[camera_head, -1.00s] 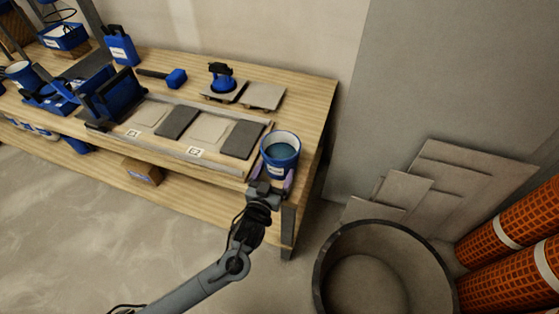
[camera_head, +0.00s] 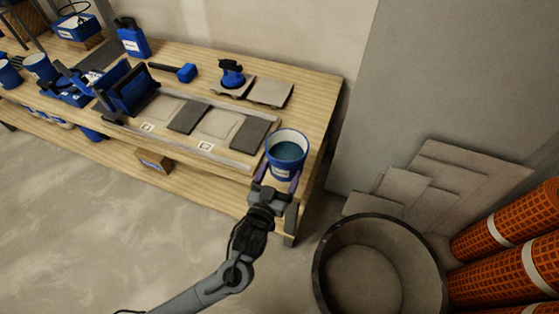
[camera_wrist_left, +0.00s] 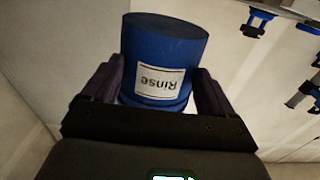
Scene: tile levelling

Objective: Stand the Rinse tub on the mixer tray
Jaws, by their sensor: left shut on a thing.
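The Rinse tub (camera_head: 287,151) is a blue bucket with a white band, a white label and blue-grey liquid inside. It is upright at the bench's front right corner; I cannot tell whether it touches the bench. My left gripper (camera_head: 276,182) is shut on it from the front, one purple finger on each side. In the left wrist view the tub (camera_wrist_left: 163,60) sits between the fingers (camera_wrist_left: 155,95), its "Rinse" label upside down. A dark flat panel (camera_head: 97,56) lies at the bench's back left; I cannot tell whether it is the mixer tray. My right gripper is not in view.
The wooden bench (camera_head: 322,100) holds a row of tiles (camera_head: 220,124), a blue rack (camera_head: 128,88), a mallet (camera_head: 186,73) and a blue jug (camera_head: 132,38). A large round dark vat (camera_head: 318,262) stands on the floor at right, near leaning slabs (camera_head: 400,190) and orange rolls (camera_head: 505,220).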

